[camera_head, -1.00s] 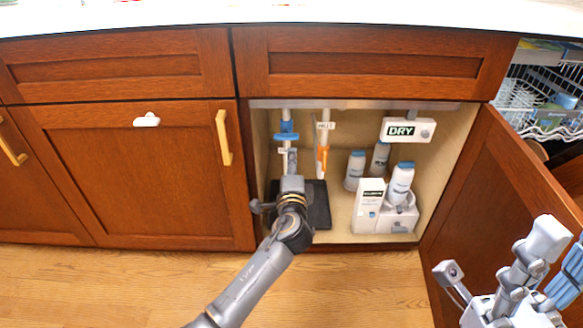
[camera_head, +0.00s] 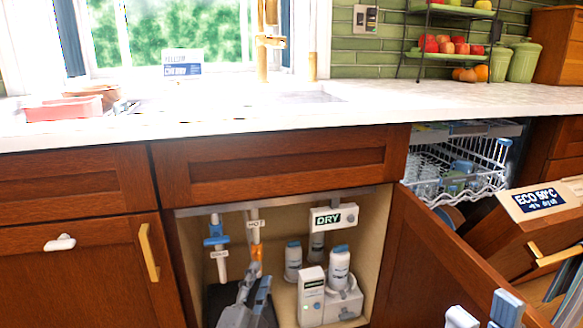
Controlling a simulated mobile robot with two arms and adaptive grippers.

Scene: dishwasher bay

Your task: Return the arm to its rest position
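My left gripper (camera_head: 248,298) is low in the picture, in front of the open under-sink cabinet. Its grey-blue fingers point up, close together, and overlap from this angle. Whether they touch cannot be told, and nothing clear shows between them. My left arm is mostly below the picture. My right gripper (camera_head: 484,312) is at the bottom edge, right of centre, in front of the open cabinet door. A pale tip and a blue tip show apart, with a gap between them. The rest of it is cut off.
The cabinet holds a blue valve (camera_head: 217,241), an orange valve (camera_head: 257,252), white bottles (camera_head: 338,268), a white box (camera_head: 311,296) and a DRY sign (camera_head: 333,218). The open cabinet door (camera_head: 436,268) and pulled-out dishwasher rack (camera_head: 465,180) are at right. The countertop (camera_head: 400,103) runs above.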

